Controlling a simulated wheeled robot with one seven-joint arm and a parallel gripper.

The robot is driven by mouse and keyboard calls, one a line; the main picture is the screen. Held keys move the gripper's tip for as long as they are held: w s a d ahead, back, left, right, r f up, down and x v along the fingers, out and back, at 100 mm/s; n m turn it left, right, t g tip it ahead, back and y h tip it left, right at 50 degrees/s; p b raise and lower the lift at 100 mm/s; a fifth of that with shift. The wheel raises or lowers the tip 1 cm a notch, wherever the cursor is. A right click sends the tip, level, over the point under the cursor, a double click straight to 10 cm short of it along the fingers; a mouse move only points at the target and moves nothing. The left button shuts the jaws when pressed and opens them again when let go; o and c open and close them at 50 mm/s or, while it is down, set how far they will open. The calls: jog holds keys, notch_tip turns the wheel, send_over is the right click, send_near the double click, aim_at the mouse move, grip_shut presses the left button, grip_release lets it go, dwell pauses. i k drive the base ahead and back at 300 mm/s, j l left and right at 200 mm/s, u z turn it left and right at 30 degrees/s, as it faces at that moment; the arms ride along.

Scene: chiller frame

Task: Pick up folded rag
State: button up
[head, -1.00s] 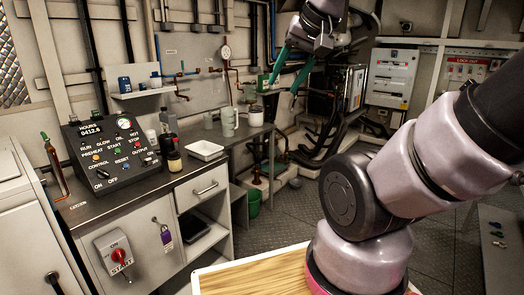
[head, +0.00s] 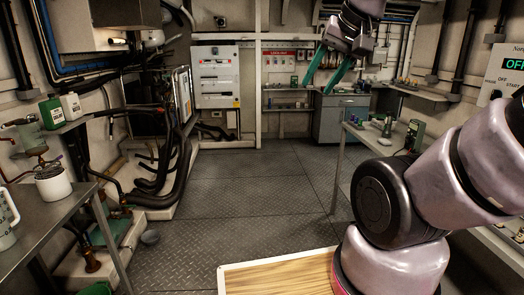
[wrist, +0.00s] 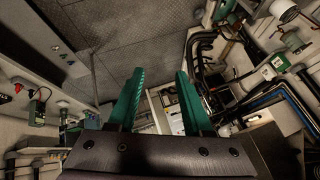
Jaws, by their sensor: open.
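No folded rag can be made out in either current view. My gripper (head: 326,68) is raised high in the head view, with its two green fingers apart and nothing between them. In the wrist view my gripper (wrist: 158,100) also shows open and empty, above the floor and far from any surface.
Black hoses (head: 165,160) run along the left wall. A table (head: 385,150) with small items is at right. A grey cabinet (head: 338,122) stands at the back.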

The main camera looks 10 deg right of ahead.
aim_at(385, 142)
jog(key=i+l+z, duration=0.1)
jog(key=i+z, duration=0.15)
jog(key=i, duration=0.4)
jog(key=i+z, duration=0.25)
jog(key=i, duration=0.35)
jog(key=i+j+z, duration=0.2)
jog(key=i, duration=0.45)
jog(key=i+l+z, duration=0.1)
jog(key=i+z, duration=0.3)
jog(key=i+j+z, duration=0.15)
jog(key=i+z, duration=0.25)
jog(key=i, duration=0.2)
